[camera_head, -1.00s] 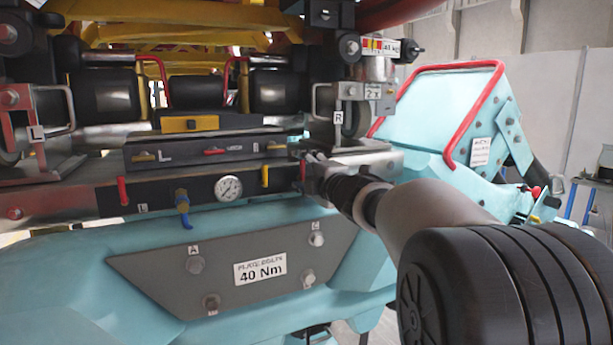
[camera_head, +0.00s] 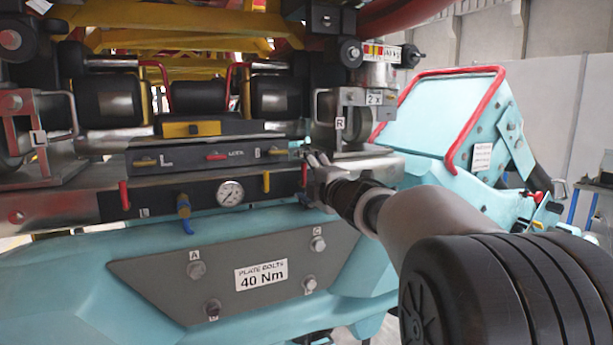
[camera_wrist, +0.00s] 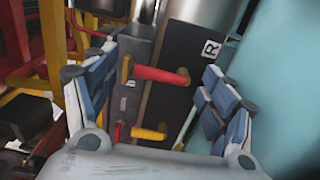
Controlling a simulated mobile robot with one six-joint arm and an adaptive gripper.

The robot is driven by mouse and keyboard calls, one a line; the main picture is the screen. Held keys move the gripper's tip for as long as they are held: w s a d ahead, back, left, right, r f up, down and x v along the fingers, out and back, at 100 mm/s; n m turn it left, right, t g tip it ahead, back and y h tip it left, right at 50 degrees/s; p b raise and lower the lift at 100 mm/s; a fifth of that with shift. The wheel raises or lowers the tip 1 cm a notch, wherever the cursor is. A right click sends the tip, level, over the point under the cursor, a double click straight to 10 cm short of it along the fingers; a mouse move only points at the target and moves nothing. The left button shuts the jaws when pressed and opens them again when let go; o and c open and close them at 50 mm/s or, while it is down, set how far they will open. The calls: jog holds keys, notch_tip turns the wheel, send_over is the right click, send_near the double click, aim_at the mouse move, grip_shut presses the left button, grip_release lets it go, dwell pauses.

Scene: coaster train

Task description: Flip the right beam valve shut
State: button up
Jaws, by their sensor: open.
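The beam valve at the right end of the dark beam panel has a red handle (camera_head: 303,174), which stands upright in the head view. In the wrist view the red handle (camera_wrist: 160,74) lies crosswise between my open fingers, with a gap to both sides. My gripper (camera_head: 314,172) is open and empty, just right of this handle in the head view. The wrist view shows both blue-grey fingers of my gripper (camera_wrist: 155,100) spread wide. I cannot tell how deep the handle is between them.
A yellow handle (camera_head: 266,182) stands left of the red one. A gauge (camera_head: 230,193), a blue valve (camera_head: 184,205) and another red handle (camera_head: 123,195) follow leftward. The upper panel (camera_head: 210,156) has small handles. A wheel bracket marked R (camera_head: 340,118) is close above my gripper.

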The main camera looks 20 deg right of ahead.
jog(key=s, duration=1.2)
jog(key=shift+d, duration=0.2)
